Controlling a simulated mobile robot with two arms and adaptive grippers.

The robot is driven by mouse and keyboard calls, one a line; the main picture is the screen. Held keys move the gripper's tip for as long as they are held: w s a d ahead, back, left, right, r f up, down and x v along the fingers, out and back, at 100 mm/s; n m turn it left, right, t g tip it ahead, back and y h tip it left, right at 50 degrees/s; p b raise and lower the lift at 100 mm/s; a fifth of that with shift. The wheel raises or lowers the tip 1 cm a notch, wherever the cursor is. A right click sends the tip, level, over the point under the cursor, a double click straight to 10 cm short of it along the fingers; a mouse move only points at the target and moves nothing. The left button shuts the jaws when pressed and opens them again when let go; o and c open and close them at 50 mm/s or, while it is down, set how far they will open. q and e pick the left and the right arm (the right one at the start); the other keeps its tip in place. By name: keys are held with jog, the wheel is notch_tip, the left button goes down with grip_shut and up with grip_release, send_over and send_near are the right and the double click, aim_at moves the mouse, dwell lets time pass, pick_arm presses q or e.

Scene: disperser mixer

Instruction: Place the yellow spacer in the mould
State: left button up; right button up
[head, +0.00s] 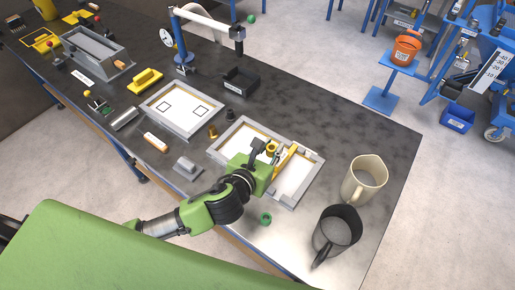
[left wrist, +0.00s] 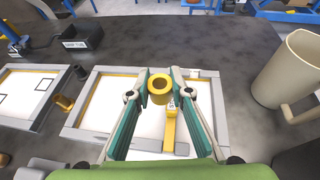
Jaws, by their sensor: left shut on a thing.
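The yellow spacer (head: 271,147) is a short, thick ring with a round hole. It also shows in the left wrist view (left wrist: 159,90). My left gripper (head: 266,151) is shut on it, with a fingertip on each side, and holds it over the right-hand mould. This mould (head: 317,160) is a grey rectangular frame with a white floor and a yellow inner edge; its rim shows in the left wrist view (left wrist: 78,112). A yellow bar (left wrist: 169,132) lies in it, just nearer than the spacer. My gripper hides part of the mould. My right gripper is not in view.
A second frame (head: 151,104) with two black-outlined squares lies to the left. A cream jug (head: 364,179) and a dark grey jug (head: 336,232) stand at right. A green ring (head: 265,219) lies near the front edge. The back right of the table is clear.

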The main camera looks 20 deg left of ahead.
pick_arm(q)
jog(key=w+a+f, duration=0.3)
jog(key=f, duration=0.1)
jog(key=w+a+f, duration=0.3)
jog(key=a, duration=0.1)
jog(key=shift+w+a+f, duration=0.15)
jog(key=shift+w+f, duration=0.2)
jog(key=shift+w, duration=0.05)
jog(key=shift+w+a+f, duration=0.15)
jog(key=shift+a+f, duration=0.05)
jog(key=shift+f, duration=0.1)
notch_tip(320, 180, down, 2)
jog(key=shift+f, duration=0.5)
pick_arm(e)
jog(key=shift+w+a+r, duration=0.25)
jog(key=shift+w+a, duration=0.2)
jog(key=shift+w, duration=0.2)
pick_arm(q)
jog(key=shift+f, duration=0.15)
jog(key=o, duration=0.8)
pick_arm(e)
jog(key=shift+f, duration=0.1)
